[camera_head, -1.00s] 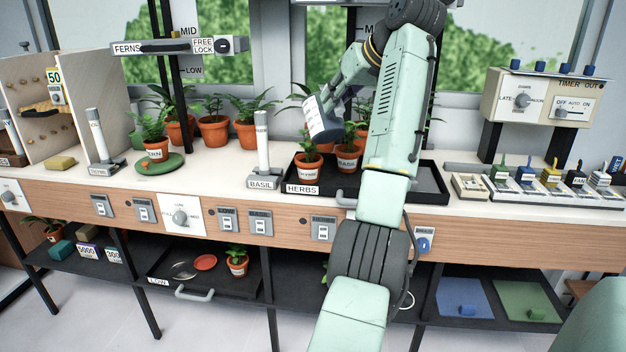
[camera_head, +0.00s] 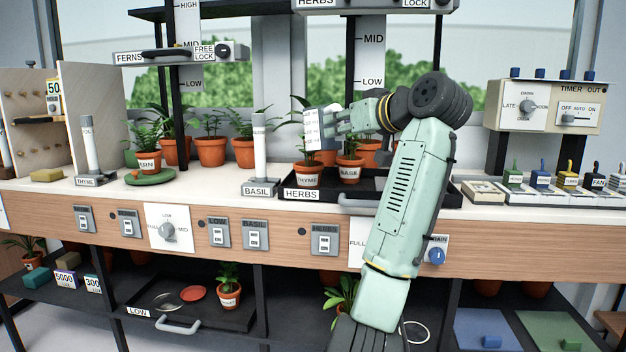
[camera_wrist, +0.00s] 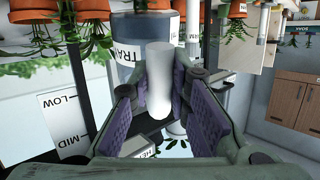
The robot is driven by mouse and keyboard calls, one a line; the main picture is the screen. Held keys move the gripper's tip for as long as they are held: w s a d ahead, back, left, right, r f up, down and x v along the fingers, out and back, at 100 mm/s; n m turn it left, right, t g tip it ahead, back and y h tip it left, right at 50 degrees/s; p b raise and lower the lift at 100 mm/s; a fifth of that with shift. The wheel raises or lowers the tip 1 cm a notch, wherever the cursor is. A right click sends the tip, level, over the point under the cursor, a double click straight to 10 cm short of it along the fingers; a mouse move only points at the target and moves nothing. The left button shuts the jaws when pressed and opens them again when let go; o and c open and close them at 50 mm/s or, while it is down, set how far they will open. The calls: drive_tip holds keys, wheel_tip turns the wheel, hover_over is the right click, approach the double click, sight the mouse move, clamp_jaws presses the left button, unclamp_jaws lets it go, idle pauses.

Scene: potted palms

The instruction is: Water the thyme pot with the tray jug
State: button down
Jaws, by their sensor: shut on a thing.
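The tray jug (camera_head: 312,132), bluish with a white label, is held nearly upright above the thyme pot. My gripper (camera_head: 337,122) comes from the right and is shut on its pale handle. In the wrist view, which is upside down, the jug (camera_wrist: 127,50) shows part of its "TRA" label, with the handle between the purple pads of my gripper (camera_wrist: 160,82). The thyme pot (camera_head: 307,180), terracotta with a small green plant, stands at the left of the black HERBS tray. The jug's underside is close to the plant's leaves; I cannot tell whether they touch.
The basil pot (camera_head: 349,174) stands beside the thyme pot in the HERBS tray (camera_head: 303,195). A white BASIL column (camera_head: 260,155) stands left of the tray. Shelves hang above on black posts. Timer boxes (camera_head: 543,107) and small switches line the right of the bench.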

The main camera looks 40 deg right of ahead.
sight(339, 104)
drive_tip(key=shift+r+p, duration=2.3)
drive_tip(key=shift+f, duration=0.1)
